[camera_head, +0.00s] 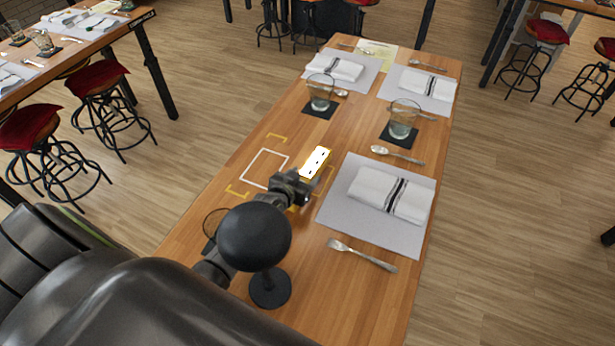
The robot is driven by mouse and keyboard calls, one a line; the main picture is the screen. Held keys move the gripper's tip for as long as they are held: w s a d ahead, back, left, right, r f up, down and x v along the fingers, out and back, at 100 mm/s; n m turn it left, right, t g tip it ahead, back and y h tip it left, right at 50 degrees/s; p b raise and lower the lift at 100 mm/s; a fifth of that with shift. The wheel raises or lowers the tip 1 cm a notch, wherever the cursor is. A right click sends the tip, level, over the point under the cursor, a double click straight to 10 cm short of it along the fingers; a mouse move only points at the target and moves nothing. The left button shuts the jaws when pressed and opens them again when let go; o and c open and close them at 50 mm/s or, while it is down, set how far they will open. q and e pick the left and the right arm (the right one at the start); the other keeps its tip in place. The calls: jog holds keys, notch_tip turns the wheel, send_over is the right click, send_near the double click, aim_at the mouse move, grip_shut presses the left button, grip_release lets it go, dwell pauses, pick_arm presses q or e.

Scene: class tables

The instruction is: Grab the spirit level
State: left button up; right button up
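A small white block with dark marks on top and yellow edges (317,160), which looks like the spirit level, is near the middle of the wooden table. My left gripper (303,181) comes in from the lower left, right at the near end of this block. The gripper hides that end, so I cannot tell whether the fingers are around it or only beside it, or whether the block is lifted. My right gripper is not in view.
A white square outline (265,168) with yellow corner marks is on the table left of the block. A grey placemat (371,232) with a folded napkin (391,194) lies to the right. Glasses on dark coasters (319,92) (403,119) stand farther back.

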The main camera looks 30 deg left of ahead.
pick_arm(q)
jog(key=c, duration=1)
jog(key=shift+r, duration=0.15)
